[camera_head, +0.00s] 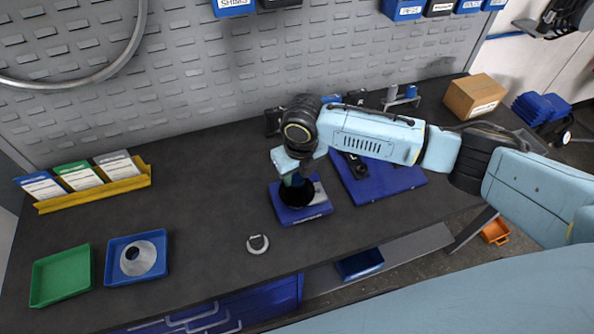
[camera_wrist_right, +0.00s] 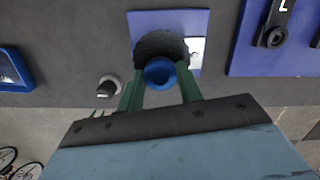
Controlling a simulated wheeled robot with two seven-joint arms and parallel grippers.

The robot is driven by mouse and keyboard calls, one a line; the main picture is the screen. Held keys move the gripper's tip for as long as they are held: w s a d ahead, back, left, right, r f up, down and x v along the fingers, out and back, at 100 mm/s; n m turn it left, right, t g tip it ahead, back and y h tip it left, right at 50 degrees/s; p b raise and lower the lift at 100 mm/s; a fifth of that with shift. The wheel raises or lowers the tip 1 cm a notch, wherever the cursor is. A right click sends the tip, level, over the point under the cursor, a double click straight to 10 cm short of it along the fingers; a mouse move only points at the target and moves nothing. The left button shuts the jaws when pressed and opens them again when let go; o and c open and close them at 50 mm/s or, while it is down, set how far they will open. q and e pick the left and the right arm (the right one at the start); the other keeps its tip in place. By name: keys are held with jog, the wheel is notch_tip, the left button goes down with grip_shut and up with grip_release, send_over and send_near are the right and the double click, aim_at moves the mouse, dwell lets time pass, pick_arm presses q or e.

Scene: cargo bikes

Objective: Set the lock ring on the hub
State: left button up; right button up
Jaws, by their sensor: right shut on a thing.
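My right gripper (camera_head: 292,176) points down over a blue fixture (camera_head: 312,209) with a black round part, which looks like the hub (camera_head: 297,192). In the right wrist view the green fingers (camera_wrist_right: 160,88) are shut on a round blue piece (camera_wrist_right: 160,72), held in front of the black part (camera_wrist_right: 160,44). I cannot tell whether this piece is the lock ring, or whether it touches the black part. My left gripper is not in view.
A blue tray (camera_head: 113,275) holds a silver disc (camera_head: 139,258); a green tray (camera_head: 62,275) is beside it. A yellow card holder (camera_head: 95,194) stands at left. A blue mat (camera_head: 398,183) with dark parts lies right of the fixture. The table's left middle is clear.

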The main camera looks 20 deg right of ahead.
jog(key=shift+f, duration=0.55)
dwell(0.8)
jog(key=o, duration=1)
jog(key=shift+o, duration=0.2)
